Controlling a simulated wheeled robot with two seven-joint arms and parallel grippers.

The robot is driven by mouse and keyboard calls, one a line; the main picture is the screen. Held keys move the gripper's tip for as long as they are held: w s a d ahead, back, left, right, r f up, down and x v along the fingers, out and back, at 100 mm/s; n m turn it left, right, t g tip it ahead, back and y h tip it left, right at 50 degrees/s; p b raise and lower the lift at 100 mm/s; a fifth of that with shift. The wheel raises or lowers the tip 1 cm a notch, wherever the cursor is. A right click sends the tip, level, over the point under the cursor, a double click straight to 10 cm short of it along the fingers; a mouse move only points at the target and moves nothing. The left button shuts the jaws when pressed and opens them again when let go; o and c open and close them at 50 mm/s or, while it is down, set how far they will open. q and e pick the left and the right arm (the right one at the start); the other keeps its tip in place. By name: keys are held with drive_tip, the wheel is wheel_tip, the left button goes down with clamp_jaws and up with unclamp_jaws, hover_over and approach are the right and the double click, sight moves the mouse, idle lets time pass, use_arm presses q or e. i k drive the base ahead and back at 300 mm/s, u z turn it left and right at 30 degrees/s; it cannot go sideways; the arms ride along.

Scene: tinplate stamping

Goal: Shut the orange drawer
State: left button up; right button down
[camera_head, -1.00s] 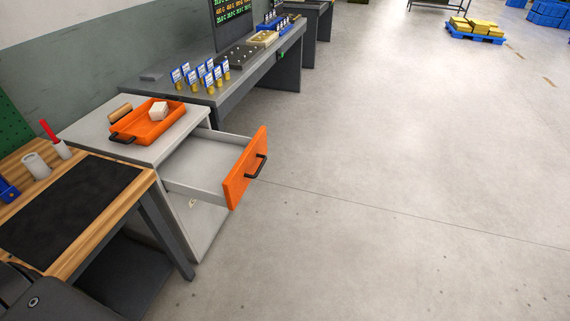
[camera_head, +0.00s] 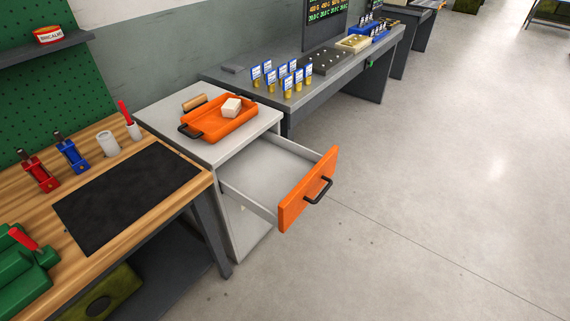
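The orange drawer (camera_head: 308,188) is pulled well out of the grey cabinet (camera_head: 152,115). It has an orange front panel with a black bar handle (camera_head: 319,191) and light grey inner walls. The visible part of its inside looks empty. Neither of my grippers shows in the head view.
A wooden workbench (camera_head: 190,190) with a black mat (camera_head: 125,200) stands on the left. A long grey table (camera_head: 230,82) stands behind. The floor (camera_head: 440,200) on the right is clear.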

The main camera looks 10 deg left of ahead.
sight(276, 177)
drive_tip(key=u, duration=0.35)
drive_tip(key=i, duration=1.05)
drive_tip(key=z, duration=0.25)
